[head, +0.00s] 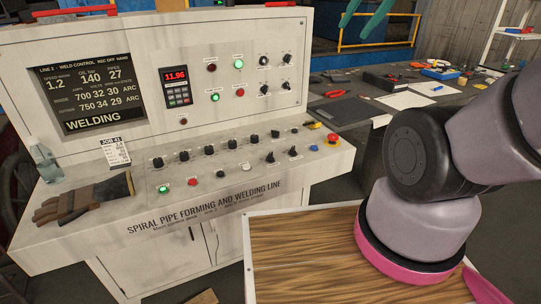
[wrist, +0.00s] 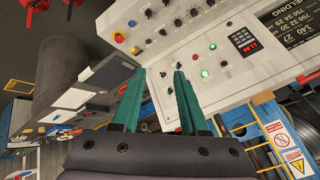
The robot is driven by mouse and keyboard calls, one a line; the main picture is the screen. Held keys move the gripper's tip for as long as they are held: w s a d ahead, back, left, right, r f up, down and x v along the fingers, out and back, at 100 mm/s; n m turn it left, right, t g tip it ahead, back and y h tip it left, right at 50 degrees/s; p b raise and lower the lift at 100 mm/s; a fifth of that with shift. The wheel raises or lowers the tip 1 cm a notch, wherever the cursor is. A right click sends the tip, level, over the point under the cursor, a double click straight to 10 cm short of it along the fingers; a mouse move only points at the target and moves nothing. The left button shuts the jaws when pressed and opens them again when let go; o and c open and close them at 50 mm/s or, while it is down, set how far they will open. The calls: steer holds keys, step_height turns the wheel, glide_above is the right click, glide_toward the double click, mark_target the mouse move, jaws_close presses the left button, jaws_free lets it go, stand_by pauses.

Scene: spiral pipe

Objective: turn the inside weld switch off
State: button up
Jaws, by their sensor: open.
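The white control console (head: 225,120) has small black switches on its upper panel (head: 263,61) and rows of knobs on its sloping desk (head: 209,150). The labels are too small to read, so I cannot tell which is the inside weld switch. The screen (head: 88,85) reads WELDING, with ARC on the inside and outside rows. My gripper (wrist: 162,72) is open and empty, its two teal fingers pointing toward the upper panel in the wrist view. Beyond the fingertips a black switch shows (wrist: 164,74). The fingers also appear at the top of the head view (head: 360,15).
A red emergency button (head: 333,139) sits at the desk's right end. Gloves (head: 65,203), a bottle (head: 46,163) and a job card (head: 115,153) lie or stand on the left. A workbench with tools (head: 400,100) stands behind, right of the console.

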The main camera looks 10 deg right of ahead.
steer(key=w+a+f+g, duration=0.2)
steer(key=w+f, duration=0.1)
steer(key=w, duration=0.4)
steer(key=m+g+h, duration=0.1)
steer(key=g+h, duration=0.1)
steer(key=g, duration=0.3)
glide_above(270, 154)
step_height(270, 154, down, 27)
step_height(270, 154, down, 11)
steer(key=shift+s+a+f, duration=0.1)
jaws_close()
